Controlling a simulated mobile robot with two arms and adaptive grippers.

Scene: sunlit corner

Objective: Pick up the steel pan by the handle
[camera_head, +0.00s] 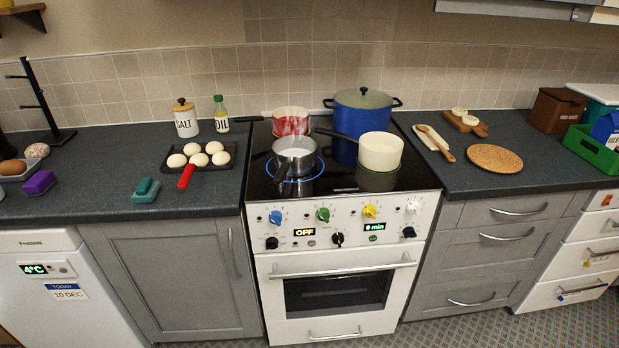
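The steel pan (296,146) stands upright on the front left burner of the stove, with a glowing blue ring around its base. Neither of my grippers is in the head view, so nothing is seen holding the pan.
A cream pan (381,154) stands right of it, its dark handle reaching left behind the steel pan. A red pan (291,121) and a large blue pot (363,103) stand behind. A tray of dough balls (226,166) and a red handle (186,177) lie left, on the counter.

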